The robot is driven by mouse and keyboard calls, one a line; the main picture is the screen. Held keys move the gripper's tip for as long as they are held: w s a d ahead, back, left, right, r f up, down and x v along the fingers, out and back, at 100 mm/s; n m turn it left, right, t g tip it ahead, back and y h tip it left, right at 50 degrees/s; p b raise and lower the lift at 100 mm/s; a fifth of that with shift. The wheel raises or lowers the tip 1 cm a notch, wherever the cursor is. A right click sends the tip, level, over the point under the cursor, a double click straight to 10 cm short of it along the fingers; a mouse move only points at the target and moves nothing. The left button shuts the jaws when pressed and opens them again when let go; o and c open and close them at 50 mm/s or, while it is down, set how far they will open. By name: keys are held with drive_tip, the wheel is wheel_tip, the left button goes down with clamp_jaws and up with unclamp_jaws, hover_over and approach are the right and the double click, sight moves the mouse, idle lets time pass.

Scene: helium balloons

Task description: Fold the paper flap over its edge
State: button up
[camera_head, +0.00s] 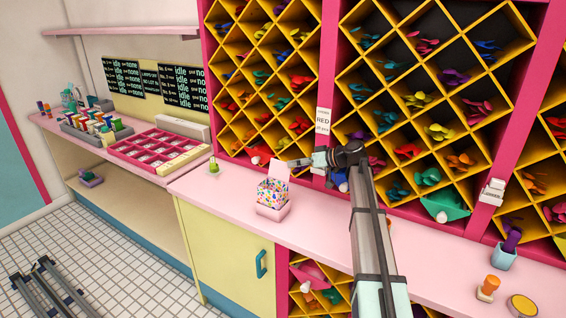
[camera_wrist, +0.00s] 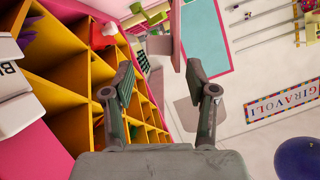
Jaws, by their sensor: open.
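A pale pink paper flap (camera_head: 279,168) stands up at the back of a small confetti-patterned packet (camera_head: 272,191) in the head view. The packet sits upright in a pink holder (camera_head: 272,212) on the counter. My gripper (camera_head: 296,163) is just right of the flap's upper part, pointing left; I cannot tell whether it touches the flap. In the wrist view my gripper (camera_wrist: 161,74) is open, its two fingers wide apart with no object clearly held between them. I cannot make out the flap for certain in that view.
The pink counter (camera_head: 330,222) is mostly clear around the holder. Yellow diamond shelves (camera_head: 430,100) with coloured balloons rise behind. A small stamp-like item (camera_head: 213,167) stands to the left. A pink compartment tray (camera_head: 150,150) lies farther left; an orange-topped item (camera_head: 489,287) is at right.

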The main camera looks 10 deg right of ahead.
sight(283, 165)
drive_tip(key=shift+p+x, duration=0.8)
drive_tip(key=shift+x, duration=2.3)
clamp_jaws()
